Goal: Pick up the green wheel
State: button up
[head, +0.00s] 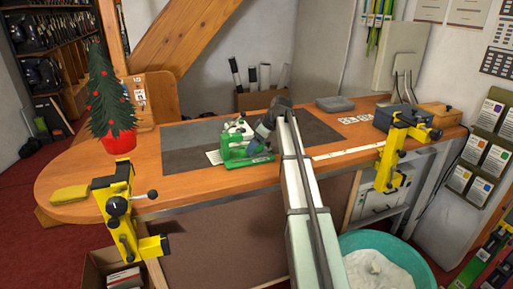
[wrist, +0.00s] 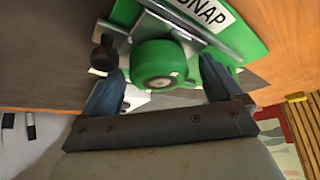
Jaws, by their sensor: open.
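The green wheel (wrist: 158,62) is a round green part with a grey hub in the wrist view. It sits against a green and metal device (wrist: 240,28) with a white label ending in "NAP". My gripper (wrist: 161,75) is open, with one blue-grey finger on each side of the wheel. I cannot tell whether either finger touches it. In the head view the green device (head: 236,148) stands on the bench mat, and my gripper (head: 264,133) is at its right side. The wheel cannot be made out clearly there.
The wooden bench (head: 75,178) carries a grey mat (head: 305,128), a small Christmas tree in a red pot (head: 118,142), a yellow block (head: 70,194) and a blue-grey box (head: 395,117). Yellow clamps (head: 117,200) (head: 395,150) grip the front edge. A teal tub (head: 425,262) stands below right.

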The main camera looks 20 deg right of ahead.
jog(key=c, duration=1.2)
jog(key=shift+r, duration=0.1)
